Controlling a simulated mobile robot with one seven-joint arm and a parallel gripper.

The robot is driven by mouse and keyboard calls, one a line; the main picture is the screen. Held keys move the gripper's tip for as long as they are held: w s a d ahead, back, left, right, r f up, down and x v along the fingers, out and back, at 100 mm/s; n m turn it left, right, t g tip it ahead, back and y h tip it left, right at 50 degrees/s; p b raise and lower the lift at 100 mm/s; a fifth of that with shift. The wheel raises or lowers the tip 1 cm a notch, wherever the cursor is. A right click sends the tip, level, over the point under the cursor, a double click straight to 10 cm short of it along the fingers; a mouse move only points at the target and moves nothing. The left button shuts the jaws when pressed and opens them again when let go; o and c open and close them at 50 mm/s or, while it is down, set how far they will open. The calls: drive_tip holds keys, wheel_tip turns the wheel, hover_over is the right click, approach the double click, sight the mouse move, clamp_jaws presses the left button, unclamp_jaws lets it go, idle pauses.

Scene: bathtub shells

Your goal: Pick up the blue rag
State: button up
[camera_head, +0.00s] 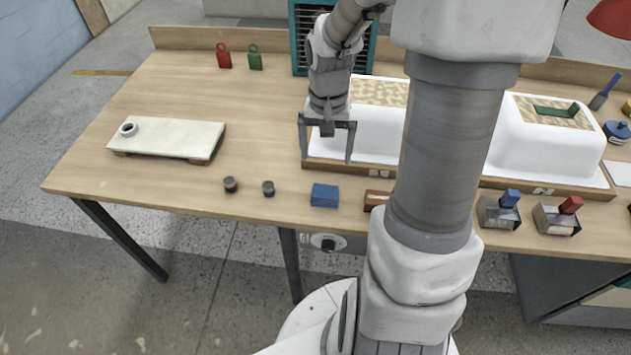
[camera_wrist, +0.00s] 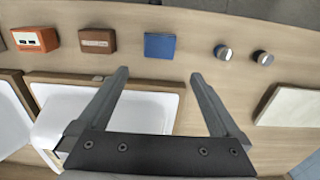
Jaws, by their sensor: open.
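The blue rag (camera_head: 325,195) is a small, flat, folded block near the front edge of the wooden table. It also shows in the wrist view (camera_wrist: 159,46), at the upper middle, beyond my fingertips. My gripper (camera_head: 328,158) is open and empty. In the head view it hangs above the left end of the white tub shell, a little behind the rag and apart from it. In the wrist view, my gripper (camera_wrist: 158,78) has its two fingers spread wide, with bare wood and part of the white shell between them.
A brown block (camera_head: 376,199) lies right of the rag, and two dark knobs (camera_head: 268,188) stand to its left. White tub shells (camera_head: 376,133) in a wooden frame stand behind. A pale board (camera_head: 170,138) lies at the left. The table's front edge (camera_head: 240,215) is close to the rag.

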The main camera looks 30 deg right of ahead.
drive_tip(key=b, duration=0.2)
hover_over(325, 191)
drive_tip(key=f, duration=0.8)
drive_tip(key=shift+w+d+f, duration=0.1)
drive_tip(key=shift+w+f, duration=0.1)
drive_tip(key=shift+w, duration=0.05)
drive_tip(key=f, duration=0.3)
drive_tip(key=f+b, duration=0.1)
drive_tip(key=f, duration=0.1)
drive_tip(key=shift+s+f, duration=0.15)
drive_tip(key=shift+s, duration=0.1)
drive_tip(key=c, duration=1.1)
drive_tip(key=shift+c, duration=0.2)
wheel_tip(325, 191, up, 10)
drive_tip(key=p, duration=0.2)
drive_tip(key=shift+p, duration=0.4)
